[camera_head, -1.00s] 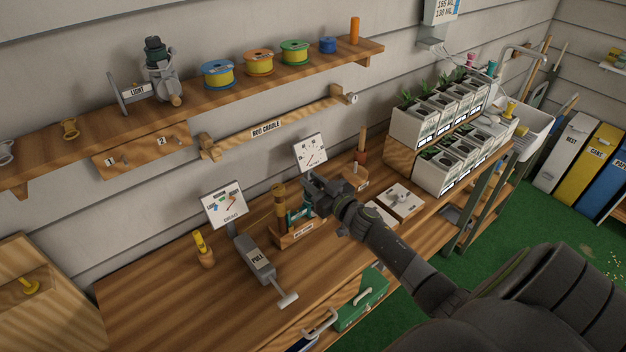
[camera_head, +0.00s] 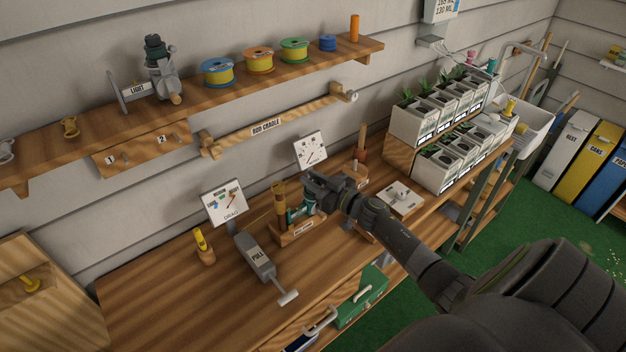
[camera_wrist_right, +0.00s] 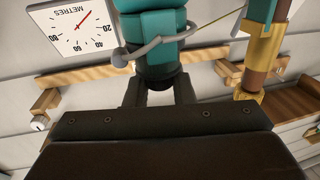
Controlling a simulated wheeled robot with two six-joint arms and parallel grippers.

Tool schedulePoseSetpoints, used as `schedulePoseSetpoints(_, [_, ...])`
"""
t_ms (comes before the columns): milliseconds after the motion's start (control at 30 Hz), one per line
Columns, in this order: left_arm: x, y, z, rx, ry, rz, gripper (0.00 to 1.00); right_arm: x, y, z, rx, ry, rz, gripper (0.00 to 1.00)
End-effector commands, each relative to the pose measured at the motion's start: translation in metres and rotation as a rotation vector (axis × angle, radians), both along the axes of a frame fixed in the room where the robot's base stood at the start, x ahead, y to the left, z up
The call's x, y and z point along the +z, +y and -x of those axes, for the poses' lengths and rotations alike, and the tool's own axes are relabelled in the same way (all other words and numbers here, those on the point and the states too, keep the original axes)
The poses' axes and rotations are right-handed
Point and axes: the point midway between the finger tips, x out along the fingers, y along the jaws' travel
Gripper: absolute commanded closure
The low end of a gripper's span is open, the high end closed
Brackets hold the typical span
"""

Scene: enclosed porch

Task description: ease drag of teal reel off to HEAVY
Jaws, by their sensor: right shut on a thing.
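The teal reel (camera_head: 295,214) sits on a small labelled wooden stand (camera_head: 297,236) on the bench, beside an upright rod butt with a tan grip (camera_head: 279,197). My right gripper (camera_head: 310,192) is at the right side of the reel. In the right wrist view the teal reel (camera_wrist_right: 155,22) fills the top middle, with its grey handle in front. My right fingers (camera_wrist_right: 160,92) are shut on the dark knob (camera_wrist_right: 157,78) at the reel's end. The DRAG dial card (camera_head: 224,203) stands behind the bench scale; I cannot read its needle surely. My left gripper is out of view.
A grey PULL scale (camera_head: 257,258) lies left of the reel. A METRES dial (camera_wrist_right: 83,27) stands behind it. A yellow-topped peg (camera_head: 201,242) is further left. Planter boxes (camera_head: 435,130) stand at the right. The bench's left front is clear.

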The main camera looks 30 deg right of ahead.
Motion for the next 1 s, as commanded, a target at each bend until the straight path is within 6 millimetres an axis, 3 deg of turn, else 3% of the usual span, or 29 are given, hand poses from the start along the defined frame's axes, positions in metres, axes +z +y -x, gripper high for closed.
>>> schedulePoseSetpoints(33, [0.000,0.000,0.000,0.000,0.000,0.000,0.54,0.000,0.000,0.000,-0.001,0.001,0.000,1.00])
schedulePoseSetpoints(67, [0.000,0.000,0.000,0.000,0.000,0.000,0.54,0.000,0.000,0.000,-0.001,0.001,0.000,0.74])
schedulePoseSetpoints(200, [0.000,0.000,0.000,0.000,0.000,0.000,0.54,0.000,0.000,0.000,-0.001,0.001,0.000,0.57])
schedulePoseSetpoints(567, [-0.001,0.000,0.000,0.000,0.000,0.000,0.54,-0.001,-0.002,0.005,-0.001,0.001,0.000,0.57])
schedulePoseSetpoints(767, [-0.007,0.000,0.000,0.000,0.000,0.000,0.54,-0.003,-0.009,0.032,0.000,0.002,0.001,0.57])
schedulePoseSetpoints(1000, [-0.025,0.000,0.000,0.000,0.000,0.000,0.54,-0.006,-0.022,0.080,0.000,0.003,0.005,0.57])
